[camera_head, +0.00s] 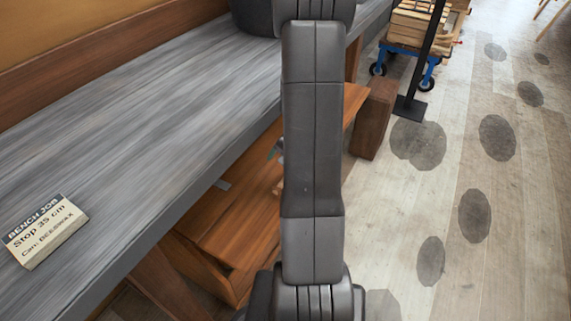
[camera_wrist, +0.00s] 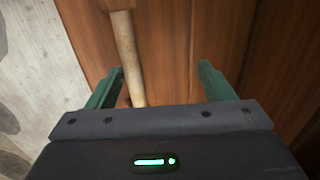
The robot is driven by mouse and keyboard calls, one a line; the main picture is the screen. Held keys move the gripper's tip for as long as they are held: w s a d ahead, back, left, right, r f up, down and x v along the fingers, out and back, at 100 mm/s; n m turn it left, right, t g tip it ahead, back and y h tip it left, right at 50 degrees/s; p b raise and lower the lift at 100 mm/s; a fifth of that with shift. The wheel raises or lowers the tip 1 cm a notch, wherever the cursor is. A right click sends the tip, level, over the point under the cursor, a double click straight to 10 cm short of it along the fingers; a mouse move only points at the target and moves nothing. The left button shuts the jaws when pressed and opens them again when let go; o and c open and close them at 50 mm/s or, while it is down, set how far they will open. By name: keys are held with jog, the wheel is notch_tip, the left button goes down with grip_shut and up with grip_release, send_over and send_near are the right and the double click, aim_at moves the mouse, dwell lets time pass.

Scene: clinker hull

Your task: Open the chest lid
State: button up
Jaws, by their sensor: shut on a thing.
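The wooden chest (camera_head: 203,268) stands under the grey bench. Its orange-brown lid (camera_head: 240,215) shows left of my arm, and my arm hides part of it. In the wrist view, brown planks (camera_wrist: 170,50), which look like the lid, fill most of the background. My gripper (camera_wrist: 160,66) has two green fingers well apart over the planks. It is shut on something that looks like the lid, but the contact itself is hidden. A tool with a pale wooden handle (camera_wrist: 127,55) lies against the planks near the left finger, with clear space to the right finger.
The grey bench top (camera_head: 130,130) overhangs the chest. A card (camera_head: 45,231) lies on it, reading "Stop 35 cm". A wooden post (camera_head: 373,117), a dark stand (camera_head: 410,108) and a blue wheeled cart (camera_head: 430,58) stand at the right. The floor at right is open, with dark round spots.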

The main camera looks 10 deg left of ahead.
jog(key=p+v, duration=0.2)
jog(key=v, duration=1.2)
jog(key=shift+p, duration=0.3)
jog(key=c, duration=0.4)
jog(key=shift+f, duration=0.1)
